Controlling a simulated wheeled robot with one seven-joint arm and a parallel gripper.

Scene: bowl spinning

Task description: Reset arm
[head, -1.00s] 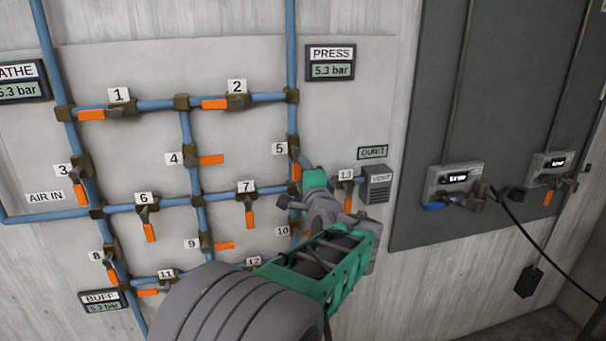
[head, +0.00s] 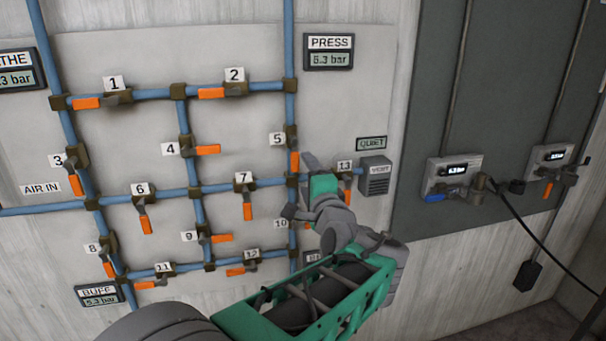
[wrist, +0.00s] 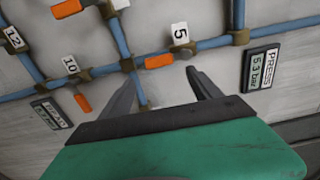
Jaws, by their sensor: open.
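My gripper (head: 298,186) is in front of the pipe panel, close to valve 5 and valve 13. In the wrist view my gripper (wrist: 165,95) has its two grey fingers spread apart with nothing between them. The orange handle of valve 5 (head: 294,161) hangs down along the pipe, just left of the upper finger; it also shows in the wrist view (wrist: 159,61), apart from the fingers. My green and grey arm (head: 310,295) reaches in from the bottom and hides part of the panel's lower right.
Blue pipes with numbered orange-handled valves cover the panel (head: 240,140). The PRESS gauge (head: 329,52) is above right, the vent box (head: 375,176) right of my gripper. A dark board (head: 480,90) with two small displays and a hanging cable is farther right.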

